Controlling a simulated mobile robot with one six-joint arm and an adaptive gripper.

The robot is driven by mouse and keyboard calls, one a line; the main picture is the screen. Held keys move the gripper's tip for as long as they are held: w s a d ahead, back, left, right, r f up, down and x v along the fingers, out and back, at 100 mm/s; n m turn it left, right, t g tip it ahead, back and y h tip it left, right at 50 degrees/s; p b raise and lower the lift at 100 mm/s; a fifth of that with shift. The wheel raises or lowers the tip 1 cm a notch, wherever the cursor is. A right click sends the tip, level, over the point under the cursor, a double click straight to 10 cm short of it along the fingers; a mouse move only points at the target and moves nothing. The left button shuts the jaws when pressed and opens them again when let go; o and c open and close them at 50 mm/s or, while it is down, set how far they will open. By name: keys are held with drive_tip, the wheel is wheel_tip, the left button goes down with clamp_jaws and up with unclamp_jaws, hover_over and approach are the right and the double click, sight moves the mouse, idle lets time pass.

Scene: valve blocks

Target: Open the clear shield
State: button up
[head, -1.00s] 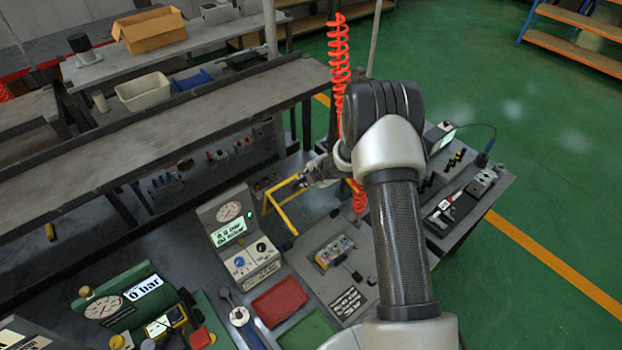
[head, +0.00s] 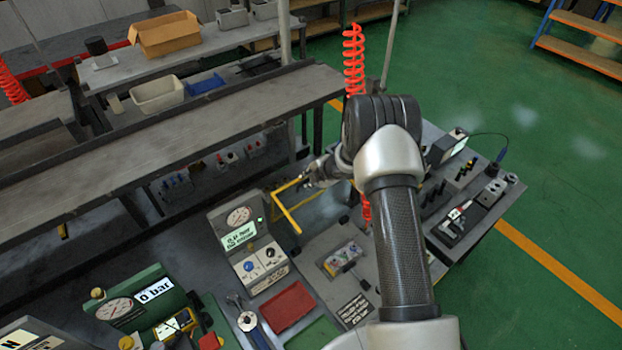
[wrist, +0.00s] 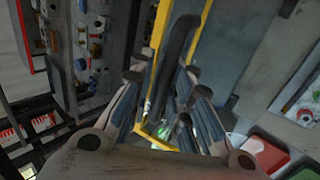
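The clear shield (head: 287,209) shows in the head view as a thin yellow frame standing up from the bench, right of the grey gauge box. Its clear pane can hardly be made out. My gripper (head: 314,177) is at the frame's upper right end, partly hidden by my arm. In the wrist view the yellow frame (wrist: 153,68) runs between my gripper's fingers (wrist: 163,88), with a dark bar-like handle (wrist: 177,50) beside it. The fingers stand apart on either side of the handle, and I see no clear grip on it.
The grey gauge box (head: 245,245) stands left of the shield, with a red tray (head: 287,306) in front. A valve block (head: 343,258) sits to the right. A long raised shelf (head: 170,150) runs behind. A red coiled hose (head: 354,62) hangs near my arm.

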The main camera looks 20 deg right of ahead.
drive_tip(key=o, duration=0.3)
drive_tip(key=shift+f, duration=0.1)
drive_tip(key=shift+s, duration=0.1)
drive_tip(key=v, duration=1.2)
